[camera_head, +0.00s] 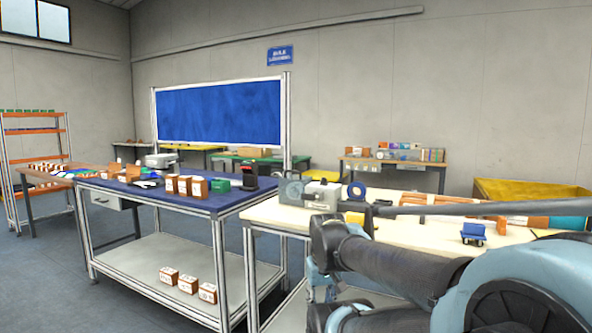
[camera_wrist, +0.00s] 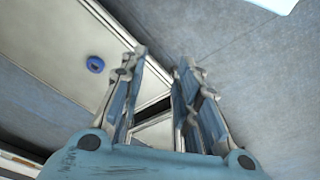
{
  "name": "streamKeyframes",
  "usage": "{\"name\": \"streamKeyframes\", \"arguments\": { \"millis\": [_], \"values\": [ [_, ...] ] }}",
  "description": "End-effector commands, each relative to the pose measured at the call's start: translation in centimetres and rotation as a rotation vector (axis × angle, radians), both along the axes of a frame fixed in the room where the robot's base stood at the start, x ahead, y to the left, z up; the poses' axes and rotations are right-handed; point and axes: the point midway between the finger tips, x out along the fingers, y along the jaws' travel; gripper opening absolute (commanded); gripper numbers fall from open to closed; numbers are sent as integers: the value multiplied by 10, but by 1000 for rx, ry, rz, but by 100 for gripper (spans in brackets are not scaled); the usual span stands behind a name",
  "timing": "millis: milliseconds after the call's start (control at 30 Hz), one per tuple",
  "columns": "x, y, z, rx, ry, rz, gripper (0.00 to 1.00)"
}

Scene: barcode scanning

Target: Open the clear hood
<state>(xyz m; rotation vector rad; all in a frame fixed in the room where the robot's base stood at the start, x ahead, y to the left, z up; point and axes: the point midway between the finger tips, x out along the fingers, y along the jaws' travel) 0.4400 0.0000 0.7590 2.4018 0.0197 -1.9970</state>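No clear hood shows plainly. A grey machine (camera_head: 322,195) stands on the cream table, with a pale, see-through-looking part (camera_head: 291,191) at its left; I cannot tell whether this is the hood or whether it is open. My gripper (camera_wrist: 162,58) shows in the wrist view with its two fingers apart and nothing between them. It points down past a pale table edge towards the grey floor. In the head view my arm crosses the lower right, and the fingertips cannot be made out.
A blue-topped bench (camera_head: 215,203) with boxes stands to the left.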

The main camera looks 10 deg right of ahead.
Motion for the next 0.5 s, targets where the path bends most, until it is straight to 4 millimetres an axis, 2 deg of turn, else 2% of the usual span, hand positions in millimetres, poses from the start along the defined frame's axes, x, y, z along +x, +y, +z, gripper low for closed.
{"name": "streamKeyframes", "arguments": {
  "millis": [133,200,267,367,500],
  "values": [
    [0,0,0,0,0,1,30],
    [-6,0,9,-2,-11,5,30],
    [-1,0,18,-4,-11,13,30],
    [17,-2,45,-14,-9,42,30],
    [55,-5,100,-33,-5,103,30]
  ]
}}
